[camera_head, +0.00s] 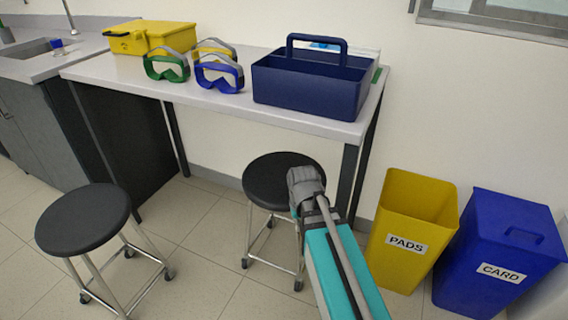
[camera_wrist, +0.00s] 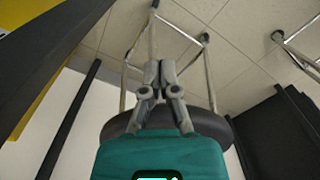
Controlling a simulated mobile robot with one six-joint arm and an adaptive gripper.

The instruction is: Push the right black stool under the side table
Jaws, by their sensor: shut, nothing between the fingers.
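The right black stool (camera_head: 272,180) has a round black seat and metal legs with casters. It stands at the front edge of the side table (camera_head: 215,100), with the back of its seat near or below the tabletop's front edge. My gripper (camera_head: 304,178) is shut and empty, at the right side of the seat in the head view. Whether it touches the seat is unclear. In the wrist view my gripper (camera_wrist: 158,68) shows in front of the stool's seat (camera_wrist: 205,122) and metal legs. The left black stool (camera_head: 84,218) stands apart at the front left.
A yellow PADS bin (camera_head: 412,225) and a blue CARD bin (camera_head: 498,255) stand right of the table. A blue caddy (camera_head: 308,88), goggles (camera_head: 218,75) and a yellow case (camera_head: 150,38) sit on top. Dark table legs (camera_head: 346,180) bound the space underneath. Floor between the stools is clear.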

